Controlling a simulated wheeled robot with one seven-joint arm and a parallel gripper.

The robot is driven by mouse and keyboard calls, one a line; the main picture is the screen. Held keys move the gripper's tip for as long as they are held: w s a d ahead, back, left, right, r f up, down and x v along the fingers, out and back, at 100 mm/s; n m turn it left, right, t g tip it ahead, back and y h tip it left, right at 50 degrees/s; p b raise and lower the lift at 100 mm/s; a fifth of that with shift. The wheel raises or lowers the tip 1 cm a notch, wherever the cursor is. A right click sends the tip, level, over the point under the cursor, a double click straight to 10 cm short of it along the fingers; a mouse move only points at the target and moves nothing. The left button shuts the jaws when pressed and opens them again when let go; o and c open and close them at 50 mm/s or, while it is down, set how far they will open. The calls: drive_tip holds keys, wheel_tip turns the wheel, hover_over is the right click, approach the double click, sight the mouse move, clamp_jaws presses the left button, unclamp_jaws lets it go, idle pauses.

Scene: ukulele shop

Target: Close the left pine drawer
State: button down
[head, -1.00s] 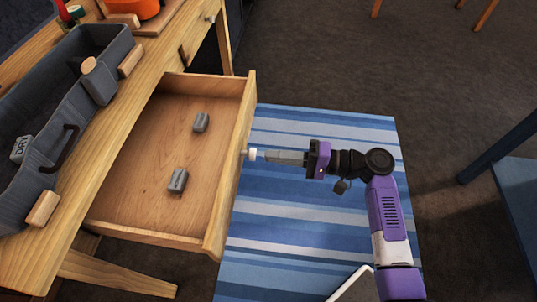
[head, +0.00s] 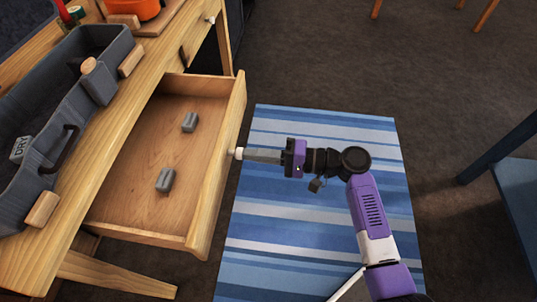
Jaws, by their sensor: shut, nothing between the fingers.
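The pine drawer (head: 150,215) stands partly open, sticking out to the right from the wooden table (head: 100,150). Two small grey blocks, one farther (head: 189,122) and one nearer (head: 165,180), lie on its bottom. A white knob (head: 238,153) sits on the drawer's front panel (head: 222,165). My gripper (head: 246,154) is shut and empty, pointing left, with its tips at the knob. They appear to touch it, though the exact contact is too small to tell.
An orange pot (head: 135,8) is at the back. A blue striped rug (head: 320,215) covers the floor below. A blue stool (head: 515,185) stands at the right.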

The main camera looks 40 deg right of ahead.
drive_tip(key=b, duration=0.5)
approach(162, 154)
drive_tip(key=w+a+r, duration=0.1)
drive_tip(key=w, duration=0.1)
drive_tip(key=w+a+r, duration=0.1)
drive_tip(key=w+a, duration=0.1)
drive_tip(key=w+a+r, duration=0.1)
drive_tip(key=w+a, duration=0.1)
drive_tip(key=shift+a+r, duration=0.25)
drive_tip(key=shift+r, duration=0.15)
drive_tip(key=shift+w+a, duration=0.45)
drive_tip(key=shift+w+a+r, duration=0.15)
drive_tip(key=shift+a+r, duration=0.05)
drive_tip(key=shift+a, duration=0.15)
